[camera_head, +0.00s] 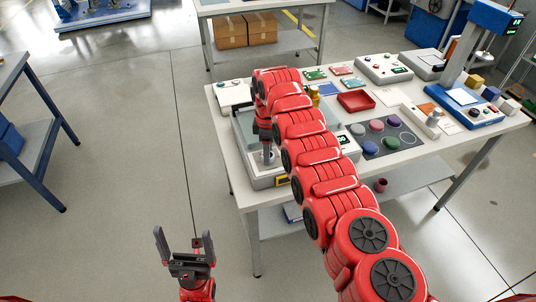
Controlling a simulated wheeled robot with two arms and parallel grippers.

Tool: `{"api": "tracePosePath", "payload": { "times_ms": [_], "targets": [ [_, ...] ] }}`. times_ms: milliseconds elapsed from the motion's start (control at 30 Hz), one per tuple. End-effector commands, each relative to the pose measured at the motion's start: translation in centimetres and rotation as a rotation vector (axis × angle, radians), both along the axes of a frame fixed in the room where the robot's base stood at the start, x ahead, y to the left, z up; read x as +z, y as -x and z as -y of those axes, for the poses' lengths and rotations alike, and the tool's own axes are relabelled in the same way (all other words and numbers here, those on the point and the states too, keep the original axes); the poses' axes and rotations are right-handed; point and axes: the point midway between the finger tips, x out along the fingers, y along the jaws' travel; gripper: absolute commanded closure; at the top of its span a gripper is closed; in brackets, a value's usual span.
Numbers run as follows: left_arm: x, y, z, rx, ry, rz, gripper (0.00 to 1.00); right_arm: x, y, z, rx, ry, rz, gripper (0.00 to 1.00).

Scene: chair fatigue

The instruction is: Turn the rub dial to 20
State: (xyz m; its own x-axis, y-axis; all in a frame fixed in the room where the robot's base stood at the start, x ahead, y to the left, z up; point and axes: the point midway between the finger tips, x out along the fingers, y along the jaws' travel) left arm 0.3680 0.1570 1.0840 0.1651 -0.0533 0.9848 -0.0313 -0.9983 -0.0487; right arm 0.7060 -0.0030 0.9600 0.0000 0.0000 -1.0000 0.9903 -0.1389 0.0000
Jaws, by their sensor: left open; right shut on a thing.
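My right arm reaches across the middle of the view to the table, and its gripper (268,154) points down at a grey machine (268,183) at the table's front left. This gripper is shut on a small part of the machine, which looks like the rub dial. The fingers cover the dial, and its marking cannot be read. A small green display (343,140) shows just right of my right arm, too small to read. My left gripper (183,245) is open and empty, pointing up above the floor, well in front of the table.
The white table (400,158) also holds a red tray (356,101), a dark mat (408,138) with coloured discs, a control box (384,68) and a blue stand (464,106). A blue-legged bench (10,70) stands at the left. The floor between is clear.

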Motion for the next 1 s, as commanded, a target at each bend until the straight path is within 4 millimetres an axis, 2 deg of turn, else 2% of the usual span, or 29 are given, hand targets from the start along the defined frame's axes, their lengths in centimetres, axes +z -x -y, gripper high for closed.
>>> {"api": "tracePosePath", "payload": {
  "times_ms": [100,500,1000],
  "targets": [
    [-1.6,0.0,0.0,0.000,0.000,0.000,0.03,-0.5,0.0,0.0,-0.107,0.000,0.001,1.00],
    [-4.9,0.0,0.0,0.000,0.000,0.000,0.03,-0.4,0.0,0.0,-0.487,0.000,0.001,1.00],
    [-6.7,0.0,0.0,0.000,0.000,0.000,0.03,-0.1,0.1,0.0,-0.962,0.001,-0.001,1.00]
  ]
}}
